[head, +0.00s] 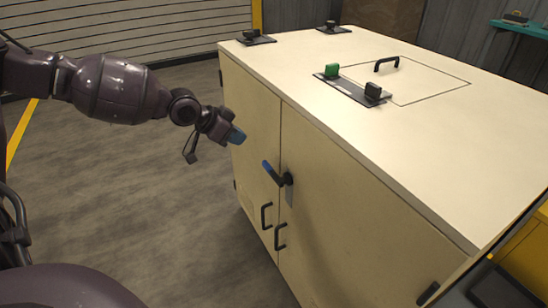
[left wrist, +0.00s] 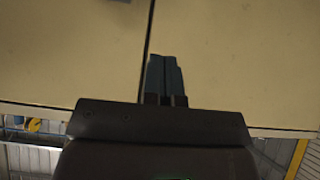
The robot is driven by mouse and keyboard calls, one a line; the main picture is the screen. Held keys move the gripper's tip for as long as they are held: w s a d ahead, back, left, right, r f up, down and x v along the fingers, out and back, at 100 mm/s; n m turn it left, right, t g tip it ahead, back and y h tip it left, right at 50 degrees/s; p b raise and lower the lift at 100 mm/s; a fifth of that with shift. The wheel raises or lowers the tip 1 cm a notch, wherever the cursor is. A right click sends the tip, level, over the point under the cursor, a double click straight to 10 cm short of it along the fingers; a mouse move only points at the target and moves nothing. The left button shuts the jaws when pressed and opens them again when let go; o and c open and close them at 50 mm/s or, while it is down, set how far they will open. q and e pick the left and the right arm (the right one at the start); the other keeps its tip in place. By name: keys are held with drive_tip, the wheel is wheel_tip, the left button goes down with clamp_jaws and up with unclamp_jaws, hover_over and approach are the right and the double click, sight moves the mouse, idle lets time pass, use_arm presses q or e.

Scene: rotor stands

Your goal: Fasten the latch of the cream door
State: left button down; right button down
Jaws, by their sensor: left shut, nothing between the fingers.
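The cream cabinet has two front doors, a left door (head: 252,125) and a right door (head: 345,215), which look closed along a vertical seam. The latch (head: 272,173) has a blue lever on a dark pivot near the seam. Its lever slants up and to the left from the pivot, and its tip appears left of the seam. My left gripper (head: 237,135) is shut and empty, above and left of the latch and apart from it. In the left wrist view its blue fingers (left wrist: 165,75) are together in front of the cream panels and the dark seam. My right gripper is not in view.
Two black door handles (head: 266,215) (head: 280,236) sit below the latch. The cabinet top (head: 450,130) carries a dark plate with a green block (head: 332,70) and a black block (head: 373,92), and a hatch handle (head: 387,63). The floor (head: 120,190) left of the cabinet is clear.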

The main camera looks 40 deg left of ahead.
sight(269, 165)
use_arm(q)
drive_tip(key=shift+r, duration=0.1)
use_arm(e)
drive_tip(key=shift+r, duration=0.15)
